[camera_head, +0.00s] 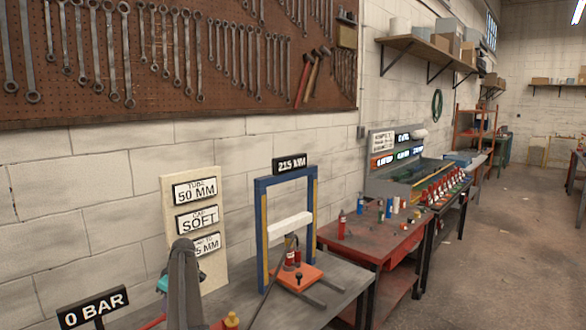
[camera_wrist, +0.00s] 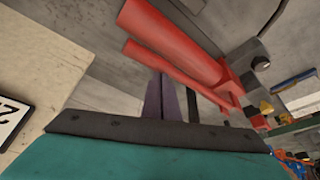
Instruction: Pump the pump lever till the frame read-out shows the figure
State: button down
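The frame read-out (camera_head: 291,163) shows 215 MM on top of a blue and yellow upright frame (camera_head: 262,235). A white crossbar (camera_head: 290,224) spans it above an orange base (camera_head: 297,278). A gauge sign (camera_head: 93,308) shows 0 BAR. In the wrist view, a thick red cylinder (camera_wrist: 170,38) and a thinner red rod (camera_wrist: 175,70) run side by side; I cannot tell which is the pump lever. My gripper (camera_wrist: 160,90) shows as two narrow purple-grey strips close together beneath the thinner rod. Its tips are not clear, so contact and opening cannot be told.
A board (camera_head: 178,268) reads TUBE 50 MM and CAP SOFT; its third sign is partly hidden by my arm. A red table (camera_head: 375,240) with small bottles stands to the right. Spanners hang on the pegboard (camera_head: 270,75). The floor (camera_head: 500,270) at right is clear.

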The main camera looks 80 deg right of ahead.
jog(key=shift+f+b, duration=0.35)
jog(key=shift+f, duration=0.6)
jog(key=shift+r+p, duration=1.75)
jog(key=shift+r, duration=2.1)
jog(key=shift+f, duration=0.1)
jog(key=shift+f+b, duration=1.85)
jog(key=shift+f, duration=1.9)
jog(key=shift+d+r+p, duration=0.1)
jog(key=shift+r+p, duration=1.65)
jog(key=shift+r, duration=2.1)
